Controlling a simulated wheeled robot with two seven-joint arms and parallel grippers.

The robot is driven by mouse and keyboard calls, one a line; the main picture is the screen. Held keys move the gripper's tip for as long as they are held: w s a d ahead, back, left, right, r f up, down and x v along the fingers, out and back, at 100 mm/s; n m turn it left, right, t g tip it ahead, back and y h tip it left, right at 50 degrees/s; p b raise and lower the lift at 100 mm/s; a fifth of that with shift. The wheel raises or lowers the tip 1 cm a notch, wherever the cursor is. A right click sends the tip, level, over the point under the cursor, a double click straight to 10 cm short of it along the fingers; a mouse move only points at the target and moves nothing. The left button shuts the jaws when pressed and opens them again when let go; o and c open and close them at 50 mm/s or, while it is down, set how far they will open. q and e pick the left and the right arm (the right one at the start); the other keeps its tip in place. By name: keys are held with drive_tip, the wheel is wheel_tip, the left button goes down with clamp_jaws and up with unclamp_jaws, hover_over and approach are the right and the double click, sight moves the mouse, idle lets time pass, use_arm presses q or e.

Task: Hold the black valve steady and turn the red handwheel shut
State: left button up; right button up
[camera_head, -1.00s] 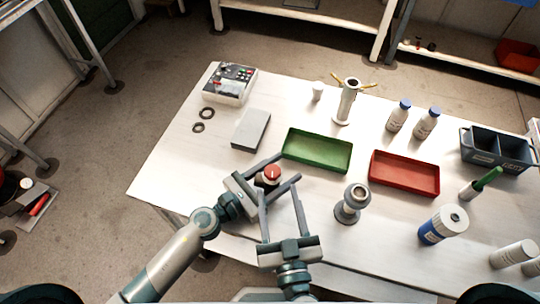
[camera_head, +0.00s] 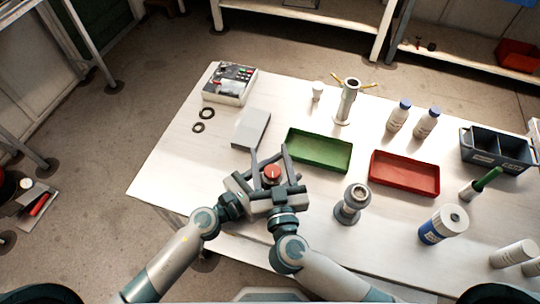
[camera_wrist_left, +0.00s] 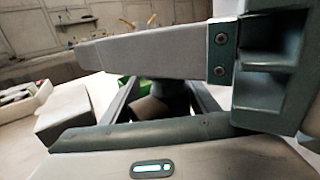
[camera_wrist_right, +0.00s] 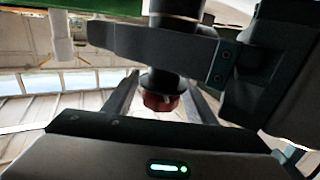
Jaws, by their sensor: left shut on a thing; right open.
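The red handwheel (camera_head: 272,172) sits on top of the black valve, near the front edge of the white table. In the right wrist view the handwheel (camera_wrist_right: 161,100) shows below the dark valve body (camera_wrist_right: 178,22). My left gripper (camera_head: 256,184) is shut on the black valve, coming in from the left; its fingers fill much of the left wrist view (camera_wrist_left: 160,85). My right gripper (camera_head: 271,165) is open, with its fingers on either side of the handwheel; a gap shows beside it in the right wrist view. Most of the valve body is hidden by the grippers.
A green tray (camera_head: 291,156) lies just behind the grippers, and a red tray (camera_head: 405,190) to the right. A grey block (camera_head: 251,129) lies behind on the left. A metal fitting (camera_head: 353,204) stands close on the right. The table's left front is clear.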

drive_tip(key=c, duration=1.1)
drive_tip(key=shift+o, duration=0.2)
drive_tip(key=shift+d+m+h, duration=0.25)
drive_tip(key=shift+m+h, duration=0.5)
drive_tip(key=shift+h, duration=0.4)
drive_tip(key=shift+d+m+h, duration=0.25)
drive_tip(key=shift+m+h, duration=0.5)
drive_tip(key=shift+h, duration=0.4)
drive_tip(key=shift+f, duration=0.1)
drive_tip(key=o, duration=1.1)
drive_tip(key=shift+c, duration=0.2)
drive_tip(key=s+a, duration=0.1)
drive_tip(key=s, duration=1.1)
